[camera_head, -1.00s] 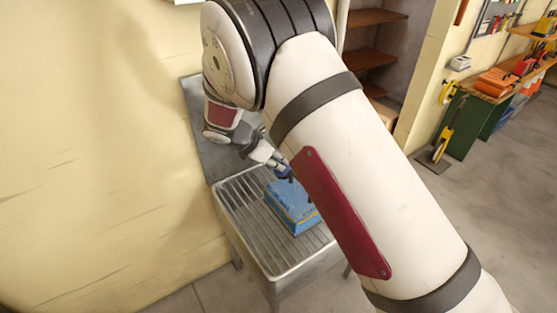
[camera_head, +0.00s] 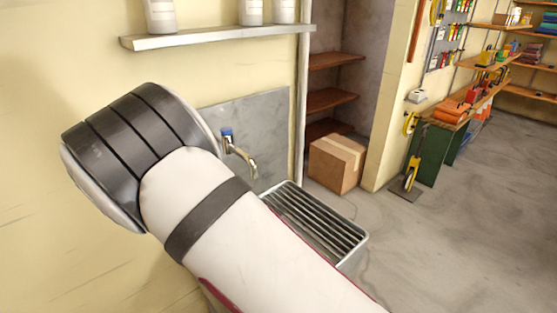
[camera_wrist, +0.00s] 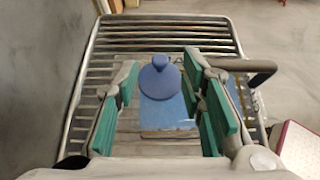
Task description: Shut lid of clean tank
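In the wrist view my gripper (camera_wrist: 162,108) is open, with green finger pads on both sides. A blue rounded piece with a small knob (camera_wrist: 160,80) shows between the pads, with visible gaps to them. A flat blue surface (camera_wrist: 172,113) lies beneath it, above the slatted metal rack (camera_wrist: 190,45). I cannot tell whether the rounded piece belongs to a lid or to the tap. No clearly readable tank or lid shows. In the head view my arm hides the gripper and part of the rack (camera_head: 315,222).
A tap with a blue handle (camera_head: 227,134) is on the grey wall panel. A dark curved bar (camera_wrist: 245,65) shows at right in the wrist view. A cardboard box (camera_head: 337,163) stands beyond the rack. A shelf with bottles (camera_head: 215,35) is above.

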